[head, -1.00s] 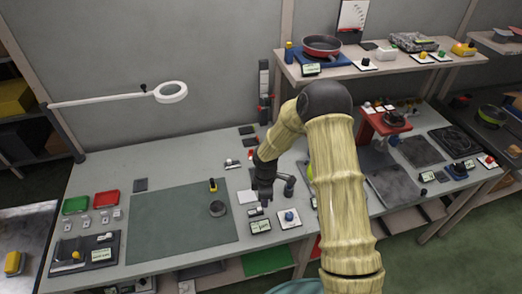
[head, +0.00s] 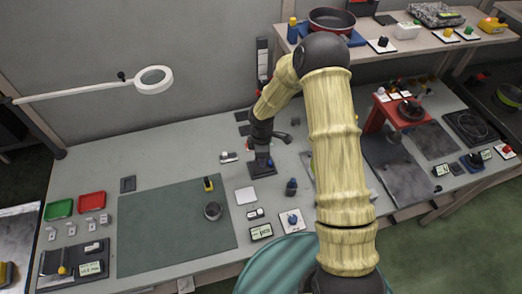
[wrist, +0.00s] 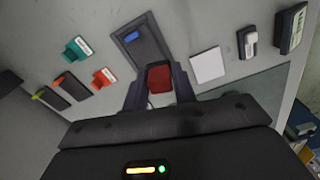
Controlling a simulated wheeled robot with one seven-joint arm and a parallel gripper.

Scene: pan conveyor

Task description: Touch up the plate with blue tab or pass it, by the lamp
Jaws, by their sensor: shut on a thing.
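A dark plate with a blue tab (wrist: 133,37) lies on the bench in the wrist view. In the head view the plate (head: 257,172) is partly covered by my gripper (head: 262,160). My gripper (wrist: 160,86) is shut on a red block (wrist: 159,77), which is at the plate's near end in the wrist view. I cannot tell whether the block is part of the plate or touches it. The lamp (head: 153,80), a white ring on a long arm, hangs over the bench's left side, well away from my gripper.
A green mat (head: 165,235) lies left of my gripper, with a small round cup (head: 213,211) on it. A white square (head: 246,195) and a small display (head: 261,232) are nearby. Green (head: 58,209) and red (head: 91,204) trays stand left. A raised shelf (head: 400,44) is at the back right.

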